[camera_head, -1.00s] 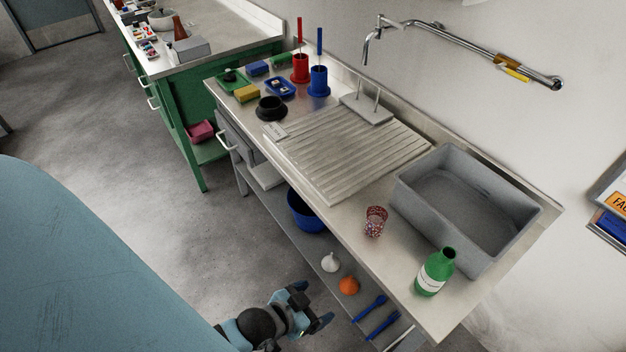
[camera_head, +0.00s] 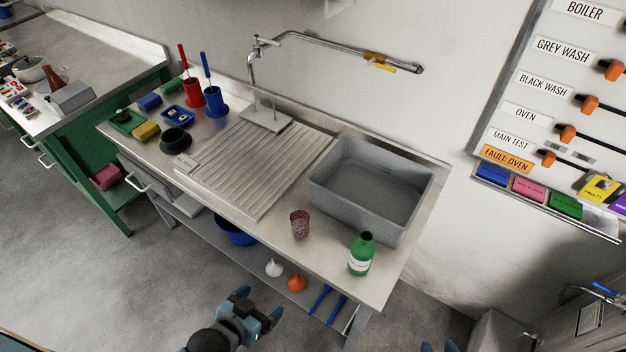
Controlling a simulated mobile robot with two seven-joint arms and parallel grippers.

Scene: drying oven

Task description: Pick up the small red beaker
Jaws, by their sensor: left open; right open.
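The small red beaker (camera_head: 300,225) stands upright on the steel bench top (camera_head: 268,245), near its front edge. It looks like speckled, see-through red glass. My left gripper (camera_head: 259,307) is open and empty. It is low in the picture, in front of the bench and apart from the beaker. My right gripper (camera_head: 438,347) shows only as two blue fingertips at the bottom edge, spread apart. The rest of it is out of view.
A green bottle (camera_head: 360,254) stands right of the beaker. A grey sink (camera_head: 325,195) lies behind it, and a ribbed drainer (camera_head: 250,168) is to the left. A lower shelf holds a white funnel (camera_head: 273,268) and an orange funnel (camera_head: 297,283).

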